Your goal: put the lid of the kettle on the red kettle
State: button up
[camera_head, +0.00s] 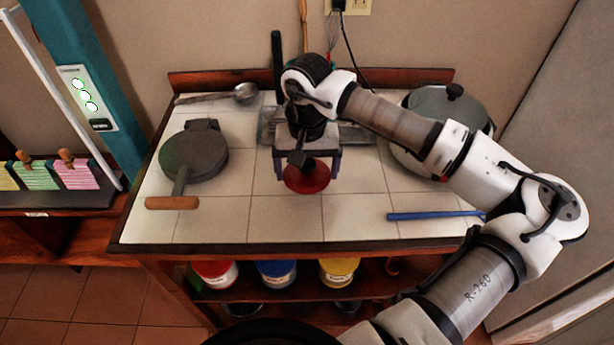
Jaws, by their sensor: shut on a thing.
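My gripper (308,175) points down over the middle of the tiled counter. It is shut on a round, dark red thing, which looks like the kettle lid (308,181). The lid shows between and below the fingers; its upper part is hidden by my gripper. I cannot tell how high it is above the tiles. No separate red kettle body can be made out in this view.
A dark round pan (194,155) with a wooden handle lies at the left. A ladle (244,94) lies at the back left. A lidded grey pot (447,108) stands at the right, partly behind my arm. A blue stick (432,215) lies front right. The front tiles are mostly clear.

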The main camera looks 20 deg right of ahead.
aim_at(307, 175)
jog(key=shift+f+p, duration=0.35)
jog(key=shift+f, duration=1.55)
jog(key=shift+f, duration=0.2)
jog(key=o, duration=0.8)
jog(key=shift+c, duration=0.2)
jog(key=shift+r, duration=0.1)
